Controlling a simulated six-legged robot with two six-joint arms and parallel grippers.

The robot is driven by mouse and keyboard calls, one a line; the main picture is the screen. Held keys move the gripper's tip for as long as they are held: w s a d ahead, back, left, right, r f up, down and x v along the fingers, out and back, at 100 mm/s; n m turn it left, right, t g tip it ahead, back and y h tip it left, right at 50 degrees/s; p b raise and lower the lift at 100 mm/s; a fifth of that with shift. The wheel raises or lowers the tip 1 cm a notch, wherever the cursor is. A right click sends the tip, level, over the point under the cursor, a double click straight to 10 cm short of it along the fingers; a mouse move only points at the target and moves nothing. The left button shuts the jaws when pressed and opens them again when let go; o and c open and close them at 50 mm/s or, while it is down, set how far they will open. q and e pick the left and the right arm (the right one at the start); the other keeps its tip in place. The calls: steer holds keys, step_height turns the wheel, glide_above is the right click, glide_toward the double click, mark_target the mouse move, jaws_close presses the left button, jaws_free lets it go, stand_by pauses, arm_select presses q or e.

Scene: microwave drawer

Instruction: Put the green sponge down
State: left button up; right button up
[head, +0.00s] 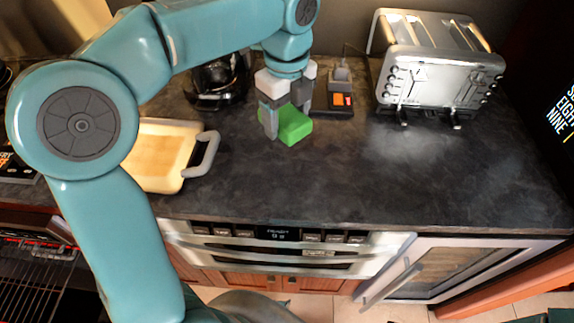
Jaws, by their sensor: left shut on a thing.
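The green sponge (294,125) is a bright green block at the back middle of the dark countertop in the head view. My left gripper (284,117) comes down over it from above and is shut on it. The gripper's fingers hide part of the sponge. The sponge is at or just above the counter; I cannot tell whether it touches the surface. My right gripper is not in view.
A tan cutting board with a grey handle (206,155) lies left of the sponge. A dark glass pot (217,82) and a small dark device (340,100) stand behind. A silver toaster (440,75) stands back right. The counter's right and front middle are clear.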

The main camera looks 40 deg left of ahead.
mark_target(288, 172)
arm_select(q)
step_height(288, 172, down, 14)
steer(key=shift+w+f+b, duration=0.1)
steer(key=shift+f+b, duration=0.15)
steer(key=shift+b, duration=0.3)
steer(key=shift+d, duration=0.1)
steer(key=shift+f, duration=0.2)
steer(key=o, duration=1)
